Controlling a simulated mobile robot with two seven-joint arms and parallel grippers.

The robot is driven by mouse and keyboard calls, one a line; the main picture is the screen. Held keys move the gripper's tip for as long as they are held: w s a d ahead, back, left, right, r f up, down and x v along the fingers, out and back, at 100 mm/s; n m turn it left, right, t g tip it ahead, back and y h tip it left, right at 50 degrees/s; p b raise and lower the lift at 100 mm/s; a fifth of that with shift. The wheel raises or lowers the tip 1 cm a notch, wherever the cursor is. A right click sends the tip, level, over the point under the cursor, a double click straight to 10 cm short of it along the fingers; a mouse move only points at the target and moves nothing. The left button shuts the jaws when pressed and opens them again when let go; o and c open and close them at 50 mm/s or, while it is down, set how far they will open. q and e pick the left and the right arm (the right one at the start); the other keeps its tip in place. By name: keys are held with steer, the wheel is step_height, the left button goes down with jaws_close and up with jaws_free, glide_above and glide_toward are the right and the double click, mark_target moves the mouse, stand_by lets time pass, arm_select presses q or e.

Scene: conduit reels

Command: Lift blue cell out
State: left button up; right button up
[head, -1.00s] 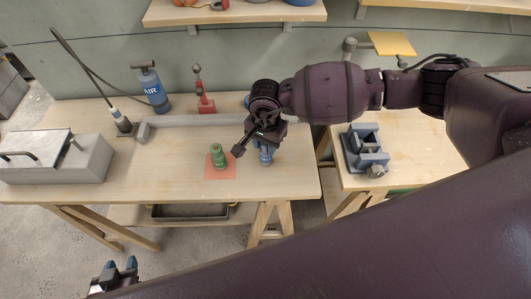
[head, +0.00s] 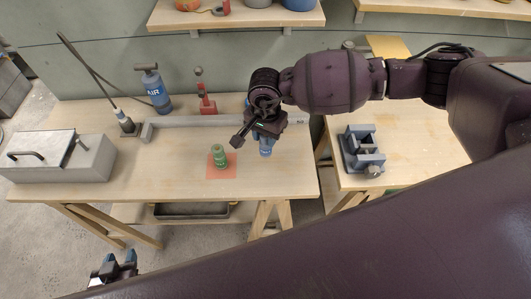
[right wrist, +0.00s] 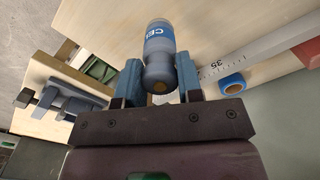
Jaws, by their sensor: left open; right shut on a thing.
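The blue cell (head: 266,149) shows below my right gripper (head: 264,134) in the head view, mostly covered by it. In the right wrist view the blue cell (right wrist: 160,40), with white lettering, sits between the two fingers of my right gripper (right wrist: 160,76), which is shut on it. I cannot tell how far its base is from the bench. A green cell (head: 219,157) stands on an orange-red square mat (head: 226,174), left of the blue one. My left gripper (head: 118,264) is open and empty at the lower left, in front of the bench.
A grey box (head: 95,162) with handles is on the bench's left. A long grey rule (head: 190,123), a blue AIR pump (head: 153,92) and a red tool (head: 206,102) are behind. A grey-blue vise (head: 362,150) is on the right table, beyond a gap.

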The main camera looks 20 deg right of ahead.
steer(key=shift+r+p, duration=0.5)
steer(key=shift+r, duration=0.7)
steer(key=shift+s+d+n, duration=0.15)
steer(key=shift+n, duration=0.55)
steer(key=shift+s+r+n, duration=0.15)
steer(key=shift+n, duration=0.45)
steer(key=d+r+n, duration=0.6)
steer(key=r, duration=0.5)
steer(key=shift+s+r+n, duration=0.3)
steer(key=shift+s, duration=0.15)
